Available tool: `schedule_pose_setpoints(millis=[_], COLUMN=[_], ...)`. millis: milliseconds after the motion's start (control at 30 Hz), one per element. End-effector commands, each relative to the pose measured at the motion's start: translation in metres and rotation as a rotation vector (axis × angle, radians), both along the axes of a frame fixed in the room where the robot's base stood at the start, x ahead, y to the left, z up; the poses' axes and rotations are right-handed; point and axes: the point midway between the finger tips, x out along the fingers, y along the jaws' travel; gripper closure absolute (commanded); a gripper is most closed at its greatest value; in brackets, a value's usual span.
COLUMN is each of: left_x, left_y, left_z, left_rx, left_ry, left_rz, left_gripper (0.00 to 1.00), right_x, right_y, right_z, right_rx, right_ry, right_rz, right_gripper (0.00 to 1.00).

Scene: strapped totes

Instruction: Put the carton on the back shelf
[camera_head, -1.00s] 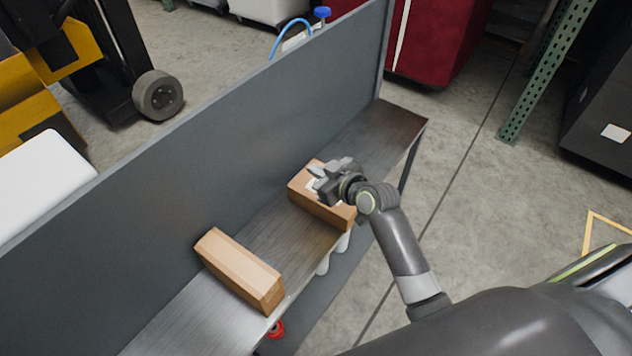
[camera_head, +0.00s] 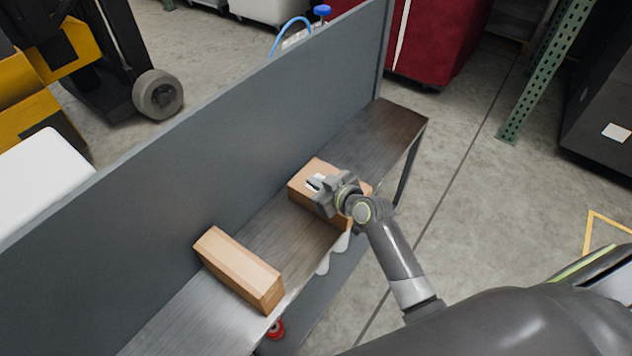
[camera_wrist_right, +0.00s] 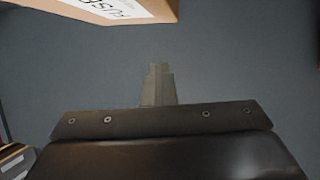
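Two brown cartons lie on the grey metal shelf (camera_head: 375,135) in front of an upright grey panel. The nearer carton (camera_head: 240,270) is long and plain. The farther carton (camera_head: 307,175) has a white label on top and is partly hidden by my right gripper (camera_head: 322,191). In the right wrist view, the labelled carton (camera_wrist_right: 95,8) fills the upper left edge, and a gripper finger shows at the centre, apart from it. Nothing is seen held. The finger gap is unclear. My left gripper is out of view.
The tall grey panel (camera_head: 220,135) runs along the shelf's back side. Shelf surface is bare between the cartons and toward the far end. A red bin (camera_head: 440,45), a green rack post (camera_head: 543,75) and a wheeled yellow-and-black machine (camera_head: 158,95) stand beyond.

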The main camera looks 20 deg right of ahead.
Motion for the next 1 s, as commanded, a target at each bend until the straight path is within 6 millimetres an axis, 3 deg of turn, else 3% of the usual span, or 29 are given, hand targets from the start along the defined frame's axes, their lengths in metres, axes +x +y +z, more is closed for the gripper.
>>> schedule_pose_setpoints(millis=[400,1000], left_x=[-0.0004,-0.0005], left_y=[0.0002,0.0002], left_z=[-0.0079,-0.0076], left_rx=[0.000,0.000], left_ry=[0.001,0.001], left_rz=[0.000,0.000], left_gripper=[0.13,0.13], right_x=[-0.0014,-0.0002], right_y=[-0.0004,-0.0002], right_z=[-0.0112,-0.0081], right_rx=[0.000,0.000], right_ry=[0.009,0.001], right_rz=[0.000,0.000], right_gripper=[0.99,0.21])
